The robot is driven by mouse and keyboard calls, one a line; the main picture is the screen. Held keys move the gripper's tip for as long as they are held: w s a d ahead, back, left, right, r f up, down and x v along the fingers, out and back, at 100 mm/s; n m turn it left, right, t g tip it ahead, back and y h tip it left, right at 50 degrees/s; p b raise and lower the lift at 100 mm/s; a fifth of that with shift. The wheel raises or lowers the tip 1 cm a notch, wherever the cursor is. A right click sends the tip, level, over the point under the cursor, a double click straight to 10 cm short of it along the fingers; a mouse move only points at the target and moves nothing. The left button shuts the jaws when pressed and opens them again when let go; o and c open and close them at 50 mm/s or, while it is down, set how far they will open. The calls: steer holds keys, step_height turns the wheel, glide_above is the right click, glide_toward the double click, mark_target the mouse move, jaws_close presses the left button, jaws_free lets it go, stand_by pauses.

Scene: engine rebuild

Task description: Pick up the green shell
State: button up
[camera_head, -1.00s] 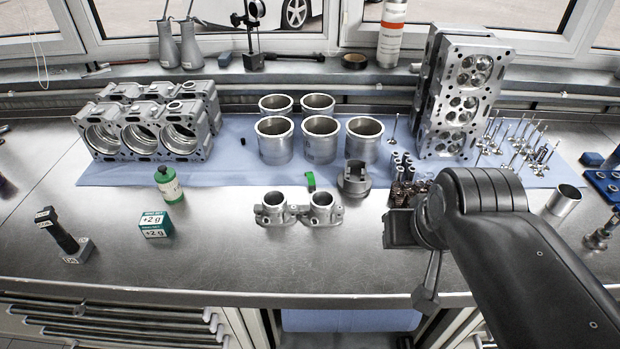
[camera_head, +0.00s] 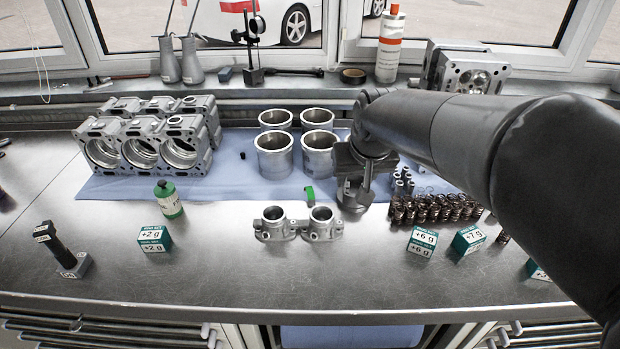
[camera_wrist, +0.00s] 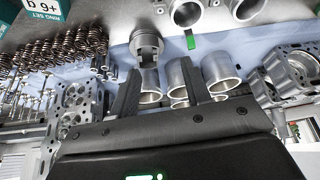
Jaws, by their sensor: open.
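The green shell (camera_head: 309,195) is a small curved piece lying at the front edge of the blue mat, behind the twin-bore silver housing (camera_head: 295,225) and left of a grey piston (camera_head: 354,196). In the wrist view the green shell (camera_wrist: 190,42) is near the top, beyond the right fingertip and apart from it. My gripper (camera_head: 357,165) is above and behind the piston, to the right of the shell. In the wrist view my gripper (camera_wrist: 163,75) is open with nothing between its fingers, and the piston (camera_wrist: 147,43) stands beyond the left finger.
Cylinder liners (camera_head: 274,155) stand on the mat (camera_head: 240,180) behind the shell. Springs (camera_head: 435,208) and ring-set boxes (camera_head: 421,242) are at the right. A green bottle (camera_head: 168,199), a box (camera_head: 154,239) and an engine block (camera_head: 150,140) are at the left. The front bench is largely clear.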

steer(key=w+a+f+n, duration=0.1)
steer(key=w+a+f, duration=0.65)
steer(key=w, duration=0.45)
glide_above(310, 193)
steer(key=s, duration=0.1)
steer(key=shift+g, duration=0.4)
steer(key=f, duration=0.3)
steer(key=d+f, duration=0.1)
steer(key=shift+s+f, duration=0.2)
steer(key=shift+f, duration=0.2)
steer(key=shift+s+a+x, duration=0.1)
steer(key=shift+s+x, duration=0.1)
steer(key=shift+x, duration=1.15)
steer(key=shift+s+a+x, duration=0.1)
steer(key=shift+s+x, duration=0.1)
steer(key=shift+x, duration=1.15)
steer(key=shift+f, duration=0.15)
steer(key=shift+c, duration=0.2)
jaws_close()
